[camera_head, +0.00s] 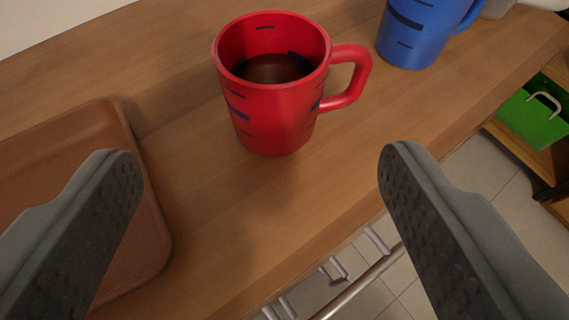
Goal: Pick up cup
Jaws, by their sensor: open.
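A red cup (268,105) with dark blue marks stands upright on the wooden counter (215,225), near the top middle of the view. It holds a dark brown liquid, and its handle points to the right. My gripper (255,165) is open and empty. Its two grey fingers with dark textured pads are spread wide at the lower left and lower right. The cup is ahead of the fingertips, roughly between them in the picture, and neither finger touches it. A blue cup (412,32) stands farther back to the right, cut off by the top edge.
A brown tray (125,190) lies on the counter at the left, partly behind my left finger. The counter's front edge runs diagonally at the lower right, above a tiled floor (490,185). A green box (530,115) sits on a shelf at the far right.

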